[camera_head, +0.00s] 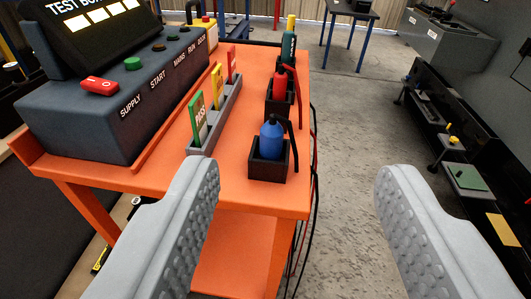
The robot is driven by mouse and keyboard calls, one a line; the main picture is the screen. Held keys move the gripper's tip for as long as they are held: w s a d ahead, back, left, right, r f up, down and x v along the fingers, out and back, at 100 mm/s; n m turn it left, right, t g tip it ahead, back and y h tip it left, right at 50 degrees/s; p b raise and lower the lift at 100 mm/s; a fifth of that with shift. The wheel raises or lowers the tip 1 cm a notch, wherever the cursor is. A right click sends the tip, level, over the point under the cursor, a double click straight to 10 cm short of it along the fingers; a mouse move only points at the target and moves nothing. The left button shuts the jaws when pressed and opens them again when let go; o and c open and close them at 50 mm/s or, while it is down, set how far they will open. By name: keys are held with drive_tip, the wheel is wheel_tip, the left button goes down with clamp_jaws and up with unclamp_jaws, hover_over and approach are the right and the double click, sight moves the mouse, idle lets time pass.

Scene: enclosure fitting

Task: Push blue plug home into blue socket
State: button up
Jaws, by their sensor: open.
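The blue plug (271,139) stands upright in a small black open box (265,172) near the front right corner of the orange cart top. A dark cable curves from its top down over the cart's right side. No blue socket can be made out in this view. My gripper (295,185) is open, with its two grey ridged fingers wide apart in the foreground. The fingers are empty. The left finger overlaps the cart's front edge in the picture; the right finger is over the floor. The plug appears beyond the fingertips.
A red plug (283,83) and a green plug (288,48) stand in similar boxes behind. A grey rack (224,108) with tags stands left of them. A dark test box (110,100) with buttons fills the cart's left. Cables hang at the cart's right side. Concrete floor (350,150) lies right.

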drive_tip(key=n+g+y, duration=0.1)
drive_tip(key=g+y, duration=0.1)
approach(271, 126)
drive_tip(key=x, duration=0.3)
drive_tip(key=f+x, duration=0.1)
drive_tip(key=x, duration=0.2)
drive_tip(key=shift+w+a+f, duration=0.15)
drive_tip(key=shift+f, duration=0.05)
drive_tip(key=shift+x, duration=2.8)
drive_tip(key=shift+r, duration=0.2)
drive_tip(key=c, duration=1.1)
